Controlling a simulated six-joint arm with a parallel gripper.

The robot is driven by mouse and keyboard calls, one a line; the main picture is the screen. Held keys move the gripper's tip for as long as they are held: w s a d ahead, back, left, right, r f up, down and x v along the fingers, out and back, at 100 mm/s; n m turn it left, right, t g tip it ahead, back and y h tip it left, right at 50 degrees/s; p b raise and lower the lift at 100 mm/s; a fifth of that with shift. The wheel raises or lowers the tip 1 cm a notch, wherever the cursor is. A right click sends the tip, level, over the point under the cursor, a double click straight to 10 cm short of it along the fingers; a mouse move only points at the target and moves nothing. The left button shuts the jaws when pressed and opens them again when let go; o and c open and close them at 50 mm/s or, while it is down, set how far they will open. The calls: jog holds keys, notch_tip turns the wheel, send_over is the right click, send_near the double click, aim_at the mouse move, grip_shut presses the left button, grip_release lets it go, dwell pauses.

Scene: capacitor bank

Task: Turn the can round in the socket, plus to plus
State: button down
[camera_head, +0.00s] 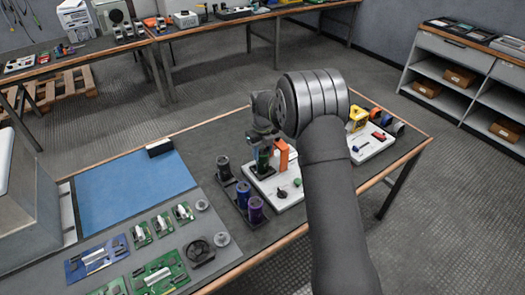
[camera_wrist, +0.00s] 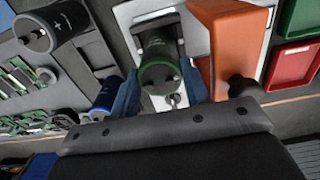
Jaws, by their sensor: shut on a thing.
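A green can (camera_wrist: 158,62) stands between the blue fingers of my gripper (camera_wrist: 160,88) in the wrist view, and the gripper is shut on it. Its end with two small terminals faces the camera; I cannot read any plus mark. In the head view the green can (camera_head: 263,164) shows low under my gripper (camera_head: 264,150), over the white board (camera_head: 262,185). The socket under the can is mostly hidden, so I cannot tell whether the can is fully seated.
An orange upright block (camera_wrist: 237,40) stands close to the right of the can. A black can (camera_head: 223,168) and two blue-purple cans (camera_head: 255,210) stand in a dark rack at left. A lever switch (camera_head: 282,194) sits on the board's front. Green boards (camera_head: 160,273) lie further left.

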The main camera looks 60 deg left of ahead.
jog(key=c, duration=0.7)
grip_release()
jog(key=shift+r, duration=3.95)
jog(key=shift+f, duration=2.95)
